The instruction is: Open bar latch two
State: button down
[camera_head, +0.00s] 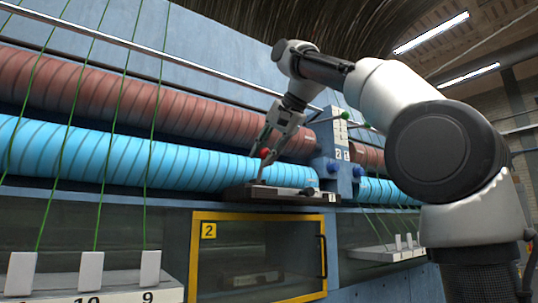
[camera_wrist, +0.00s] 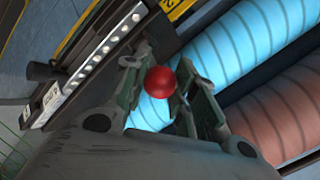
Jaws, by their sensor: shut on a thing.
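A dark bar latch (camera_head: 285,191) lies along the ledge below the blue roller, with a thin upright lever that ends in a red ball knob (camera_head: 264,153). My gripper (camera_head: 268,145) reaches down from the upper right and is shut on the red knob. In the wrist view the red knob (camera_wrist: 160,82) sits between the two fingers of my gripper (camera_wrist: 162,75). The latch bar (camera_wrist: 100,48) shows there at the upper left as a strip with a row of light holes. The lever below the knob is mostly hidden in the wrist view.
The blue roller (camera_head: 150,155) and brown roller (camera_head: 130,98) run close behind my gripper. A blue post (camera_head: 338,160) with labels and round knobs stands to the right. A yellow-framed door (camera_head: 260,215) marked 2 is below. Green threads hang at the left.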

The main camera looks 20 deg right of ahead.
jog(key=shift+w+a+r, duration=0.15)
jog(key=shift+w+r, duration=0.1)
jog(key=shift+w, duration=0.3)
jog(key=shift+w+a+r, duration=0.15)
jog(key=shift+w+r, duration=0.05)
jog(key=shift+w, duration=0.3)
jog(key=c, duration=1.5)
grip_release()
jog(key=shift+w, duration=0.1)
jog(key=o, duration=0.4)
jog(key=shift+w+a+f, duration=0.15)
jog(key=shift+w, duration=0.05)
jog(key=shift+s, duration=0.15)
jog(key=v, duration=0.7)
jog(key=shift+r, duration=0.4)
